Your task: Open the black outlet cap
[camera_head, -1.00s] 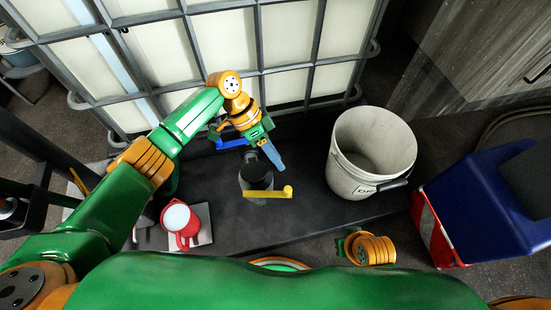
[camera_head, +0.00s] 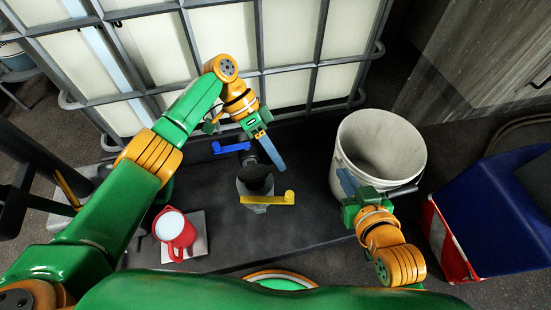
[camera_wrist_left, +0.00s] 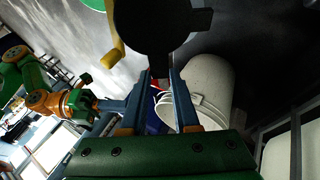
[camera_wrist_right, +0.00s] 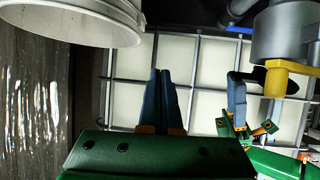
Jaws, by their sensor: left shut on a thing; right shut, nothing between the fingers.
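The black outlet cap (camera_head: 256,178) shows as a dark round piece on the outlet, behind the yellow lever (camera_head: 268,199). In the left wrist view the cap (camera_wrist_left: 160,30) is a dark shape at the top, at the tips of my left fingers. My left gripper (camera_head: 281,168) comes down from behind and is shut on the cap's side; the exact contact is partly hidden. The right wrist view shows the left gripper (camera_wrist_right: 238,105) beside the dark cap and yellow lever. My right gripper (camera_head: 342,174) is shut and empty, in front of the bucket's left side.
A white bucket (camera_head: 380,140) stands right of the outlet. A blue lever (camera_head: 231,147) sits behind it. A red mug (camera_head: 175,232) stands at left. A caged tank (camera_head: 230,40) fills the back. A blue and red box (camera_head: 500,215) is at right.

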